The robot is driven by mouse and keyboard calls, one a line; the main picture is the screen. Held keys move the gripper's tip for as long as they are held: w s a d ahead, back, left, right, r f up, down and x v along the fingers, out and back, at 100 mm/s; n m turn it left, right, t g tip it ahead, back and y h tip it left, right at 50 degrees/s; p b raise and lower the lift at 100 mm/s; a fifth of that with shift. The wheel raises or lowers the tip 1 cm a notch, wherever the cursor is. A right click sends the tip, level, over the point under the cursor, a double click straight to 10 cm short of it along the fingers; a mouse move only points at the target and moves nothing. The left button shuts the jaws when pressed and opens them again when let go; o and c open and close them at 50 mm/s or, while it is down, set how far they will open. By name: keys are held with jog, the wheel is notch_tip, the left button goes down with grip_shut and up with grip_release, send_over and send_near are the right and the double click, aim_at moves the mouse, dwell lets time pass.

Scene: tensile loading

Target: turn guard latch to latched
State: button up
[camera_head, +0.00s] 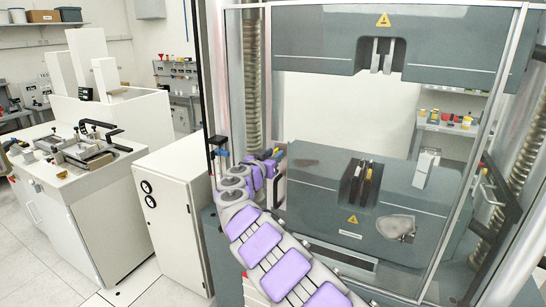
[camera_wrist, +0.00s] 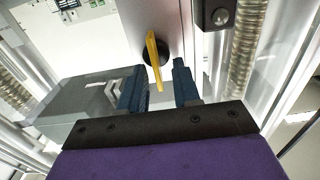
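The guard latch (camera_wrist: 152,48) has a yellow handle on a round black hub, fixed to a pale panel in the wrist view. The handle runs nearly upright in that picture, leaning slightly. My gripper (camera_wrist: 159,72) is open, with one dark blue finger to each side of the handle's lower end. Gaps show on both sides, so the fingers do not appear to grip it. In the head view my gripper (camera_head: 272,160) is at the left side of the guard opening, with a small yellow part (camera_head: 280,156) beside it. My arm hides some of that area.
The testing machine's grey lower block (camera_head: 330,190) and upper crosshead (camera_head: 440,40) stand right of my gripper. A ribbed column (camera_head: 252,80) rises behind it. A white cabinet (camera_head: 170,220) and a bench (camera_head: 80,170) stand left.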

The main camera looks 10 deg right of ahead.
jog(key=shift+c, duration=0.4)
grip_shut()
jog(key=n, duration=0.6)
jog(key=f+n, duration=0.1)
jog(key=n, duration=0.5)
jog(key=a+n, duration=0.1)
jog(key=n, duration=0.5)
jog(key=shift+w+a+f, duration=0.1)
jog(key=shift+w+f, duration=0.1)
jog(key=shift+w, duration=0.15)
jog(key=shift+f, duration=0.1)
dwell(0.4)
